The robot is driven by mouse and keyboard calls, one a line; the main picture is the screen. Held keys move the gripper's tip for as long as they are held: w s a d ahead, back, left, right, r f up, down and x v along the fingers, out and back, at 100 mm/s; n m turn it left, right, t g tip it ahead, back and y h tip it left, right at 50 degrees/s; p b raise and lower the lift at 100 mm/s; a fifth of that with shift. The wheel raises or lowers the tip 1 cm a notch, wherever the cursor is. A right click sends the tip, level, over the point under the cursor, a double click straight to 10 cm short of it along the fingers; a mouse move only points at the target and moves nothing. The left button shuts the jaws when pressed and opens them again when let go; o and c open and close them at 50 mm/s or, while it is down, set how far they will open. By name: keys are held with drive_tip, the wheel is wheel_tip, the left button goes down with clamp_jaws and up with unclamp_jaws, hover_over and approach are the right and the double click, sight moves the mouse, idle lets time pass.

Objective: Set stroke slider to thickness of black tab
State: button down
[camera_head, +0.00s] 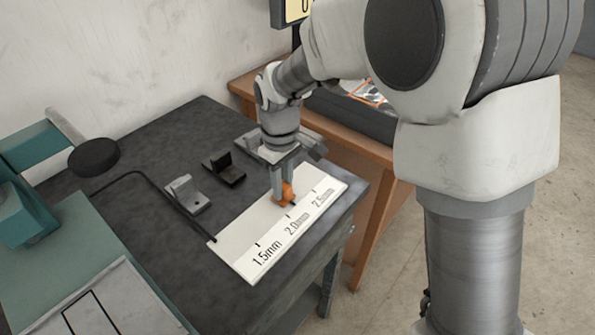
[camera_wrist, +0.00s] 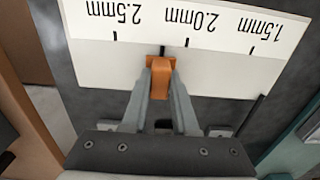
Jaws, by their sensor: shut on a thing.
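The stroke slider has an orange knob (camera_head: 288,193) on a white scale plate (camera_head: 233,248) marked 1.5mm, 2.0mm and 2.5mm. My gripper (camera_head: 281,192) is shut on the knob from above. In the wrist view the orange knob (camera_wrist: 160,66) sits between the fingertips (camera_wrist: 160,74). It appears between the 2.0mm and 2.5mm ticks, closer to 2.0mm. The black tab (camera_head: 224,170) is a small upright piece on a base, standing on the dark table behind the plate. Its thickness cannot be read from here.
A grey tab (camera_head: 187,196) stands left of the black one. Another grey piece is partly hidden behind my gripper. A thin black rod (camera_head: 168,200) runs to the plate's left end. Teal equipment (camera_head: 85,240) fills the left. A wooden table (camera_head: 360,150) stands behind right.

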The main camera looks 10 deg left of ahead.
sight(274, 206)
drive_tip(key=s, duration=0.1)
drive_tip(key=s+a, duration=0.1)
drive_tip(key=shift+s+a, duration=0.3)
drive_tip(key=c, duration=0.7)
unclamp_jaws()
drive_tip(key=shift+r, duration=0.1)
wheel_tip(274, 206, up, 17)
drive_tip(key=p, duration=0.3)
drive_tip(key=shift+r, duration=0.1)
